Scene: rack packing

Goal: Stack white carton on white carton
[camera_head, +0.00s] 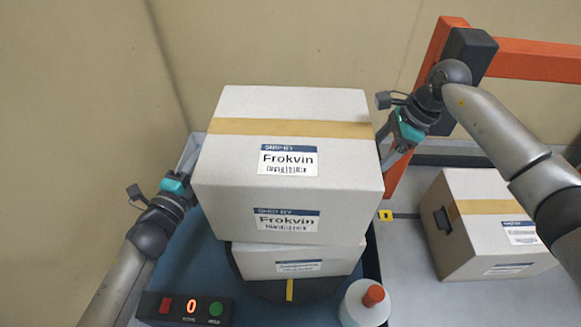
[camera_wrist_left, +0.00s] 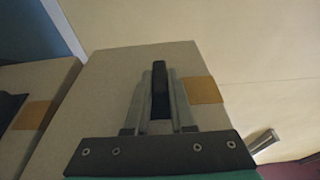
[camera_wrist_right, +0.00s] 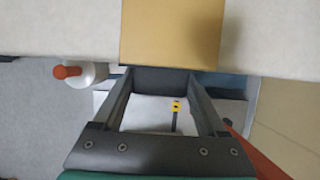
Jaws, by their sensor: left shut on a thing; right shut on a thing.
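A large white carton (camera_head: 225,190) with a tan tape strip and Frokvin labels is held between my two grippers. It sits above a lower white carton (camera_head: 262,262), hiding most of it; I cannot tell whether they touch. The lower carton stands on a dark round plate (camera_head: 290,290). My left gripper (camera_head: 189,160) is shut on the upper carton's left side, with its fingers at a dark handle slot in the left wrist view (camera_wrist_left: 160,85). My right gripper (camera_head: 388,150) is shut on the upper carton's right side; its fingers reach the carton below the tape in the right wrist view (camera_wrist_right: 162,78).
A third white carton (camera_head: 470,262) stands on the grey surface at the right. A white bottle with a red cap (camera_head: 364,305) is in front of the stack. A button box (camera_head: 185,308) showing 0 is at front left. An orange frame (camera_head: 535,60) rises behind my right arm.

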